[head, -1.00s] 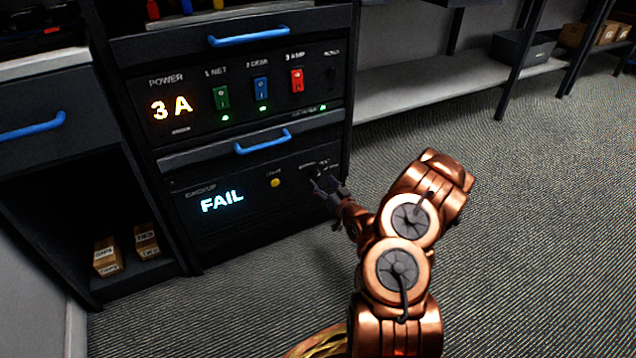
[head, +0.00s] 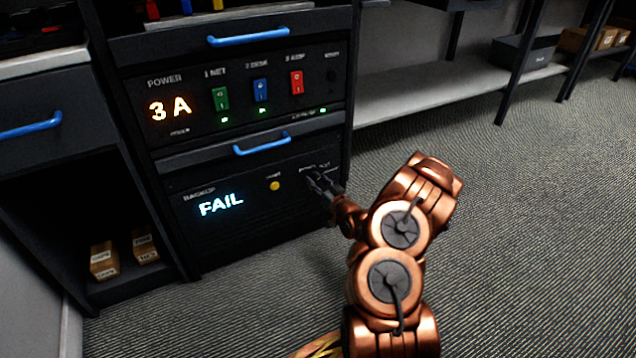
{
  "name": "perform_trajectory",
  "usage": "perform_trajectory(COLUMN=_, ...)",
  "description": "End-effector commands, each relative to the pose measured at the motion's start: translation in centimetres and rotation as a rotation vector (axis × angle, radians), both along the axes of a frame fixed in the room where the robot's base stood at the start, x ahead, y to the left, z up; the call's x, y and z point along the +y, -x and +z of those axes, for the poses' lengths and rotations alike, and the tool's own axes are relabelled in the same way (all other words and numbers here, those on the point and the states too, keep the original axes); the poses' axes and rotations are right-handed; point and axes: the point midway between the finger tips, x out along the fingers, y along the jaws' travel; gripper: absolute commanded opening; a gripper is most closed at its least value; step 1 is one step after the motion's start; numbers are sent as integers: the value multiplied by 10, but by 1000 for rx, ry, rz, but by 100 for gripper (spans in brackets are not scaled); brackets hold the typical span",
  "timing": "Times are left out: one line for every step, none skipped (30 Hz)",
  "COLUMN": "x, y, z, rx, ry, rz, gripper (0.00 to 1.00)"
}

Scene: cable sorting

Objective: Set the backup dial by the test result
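The backup panel (head: 240,228) is a black unit low in the rack. Its display (head: 221,204) reads FAIL in bright letters. A yellow button (head: 275,186) sits right of the display. My gripper (head: 313,177) is at the right part of the panel, just under small white lettering (head: 314,167). The dial is not clearly visible; my gripper covers that spot. The fingers are small and dark, so I cannot tell whether they are open or shut, or whether they touch the dial.
Above is the power panel (head: 185,133) showing 3 A, with green (head: 220,98), blue (head: 260,90) and red (head: 297,83) switches. A blue drawer handle (head: 261,144) juts out between the panels. Small boxes (head: 104,261) lie on a low shelf at left. The carpet (head: 530,240) at right is clear.

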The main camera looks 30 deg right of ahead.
Motion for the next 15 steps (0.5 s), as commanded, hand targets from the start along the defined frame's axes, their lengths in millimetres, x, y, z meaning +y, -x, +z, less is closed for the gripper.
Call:
perform_trajectory(x=0, y=0, z=0, rx=0, ry=0, rz=0, gripper=36)
perform_trajectory(x=0, y=0, z=0, rx=0, ry=0, rz=0, gripper=33)
perform_trajectory(x=0, y=0, z=0, rx=0, ry=0, rz=0, gripper=29)
perform_trajectory(x=0, y=0, z=0, rx=0, ry=0, rz=0, gripper=26)
perform_trajectory(x=0, y=0, z=0, rx=0, ry=0, rz=0, gripper=22)
perform_trajectory(x=0, y=0, z=0, rx=0, ry=0, rz=-1, gripper=18)
perform_trajectory(x=0, y=0, z=0, rx=0, ry=0, rz=-1, gripper=15)
perform_trajectory(x=0, y=0, z=0, rx=0, ry=0, rz=-1, gripper=12)
perform_trajectory(x=0, y=0, z=0, rx=0, ry=0, rz=-1, gripper=8)
perform_trajectory(x=0, y=0, z=0, rx=0, ry=0, rz=-1, gripper=7)
perform_trajectory(x=0, y=0, z=0, rx=0, ry=0, rz=-1, gripper=7)
perform_trajectory(x=0, y=0, z=0, rx=0, ry=2, rz=-1, gripper=7)
perform_trajectory(x=-1, y=0, z=1, rx=0, ry=3, rz=-1, gripper=7)
perform_trajectory(x=0, y=0, z=1, rx=0, ry=5, rz=-1, gripper=7)
perform_trajectory(x=0, y=0, z=1, rx=0, ry=9, rz=-1, gripper=7)
